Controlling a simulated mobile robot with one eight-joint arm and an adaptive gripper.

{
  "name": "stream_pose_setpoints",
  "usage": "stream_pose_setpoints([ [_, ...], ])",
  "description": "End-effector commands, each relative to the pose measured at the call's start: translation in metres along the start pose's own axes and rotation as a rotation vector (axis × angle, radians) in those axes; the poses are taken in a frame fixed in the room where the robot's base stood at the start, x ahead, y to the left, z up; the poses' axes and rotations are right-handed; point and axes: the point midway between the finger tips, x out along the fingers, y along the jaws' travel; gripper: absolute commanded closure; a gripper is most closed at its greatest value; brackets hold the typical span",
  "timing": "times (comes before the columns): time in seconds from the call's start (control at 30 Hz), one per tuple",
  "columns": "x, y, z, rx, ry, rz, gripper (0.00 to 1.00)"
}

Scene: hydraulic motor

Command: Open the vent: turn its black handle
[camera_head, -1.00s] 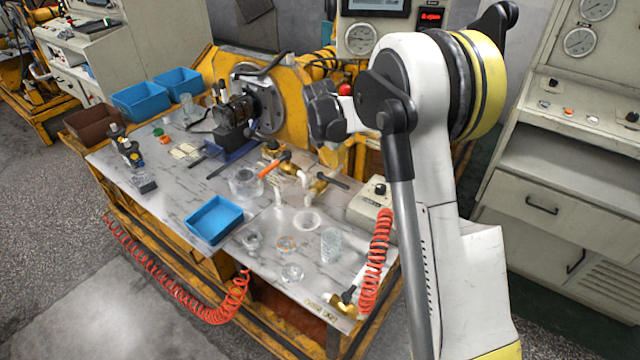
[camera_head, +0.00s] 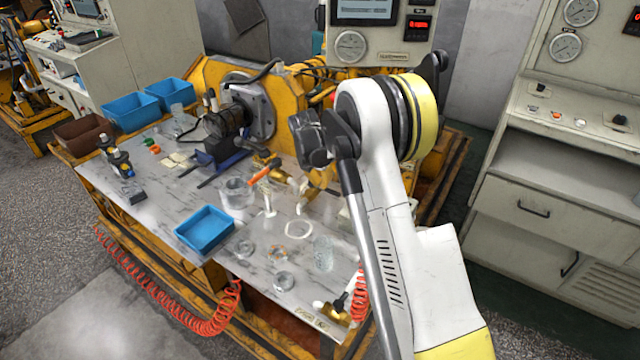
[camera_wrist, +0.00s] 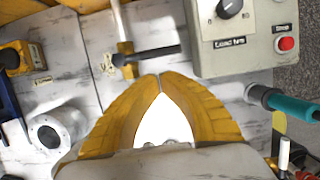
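The black handle (camera_wrist: 158,51) shows in the wrist view as a dark rod. It reaches right from a brass vent fitting (camera_wrist: 125,50) towards a grey control box. My gripper (camera_wrist: 160,77) has two yellow fingers whose tips meet just below the handle in the picture. Nothing shows held between the tips, and I cannot tell whether they touch the handle. A brass fitting (camera_head: 300,188) and an orange handle (camera_head: 260,172) show left of my arm.
The grey control box (camera_wrist: 240,60) with a knob and red button stands close right of the handle. A teal-handled tool (camera_wrist: 285,104) lies at the right. Blue tray (camera_head: 205,230), glass jars (camera_head: 324,254) and a red coiled hose (camera_head: 361,296) crowd the bench.

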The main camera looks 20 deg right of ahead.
Motion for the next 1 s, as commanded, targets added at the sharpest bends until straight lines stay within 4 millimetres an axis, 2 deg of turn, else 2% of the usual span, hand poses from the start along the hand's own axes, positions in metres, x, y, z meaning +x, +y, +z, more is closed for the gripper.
stream_pose_setpoints([
  [0.03, 0.014, 0.0, -0.001, 0.001, 0.0, 0.0, 1.0],
  [0.1, 0.027, 0.0, -0.001, 0.001, 0.0, 0.0, 1.0],
  [0.33, 0.056, 0.0, -0.001, 0.001, 0.0, 0.0, 1.0],
  [0.5, 0.062, 0.0, 0.0, 0.001, 0.0, 0.0, 1.0],
  [1.0, 0.061, -0.001, 0.001, -0.016, 0.0, 0.005, 1.0],
])
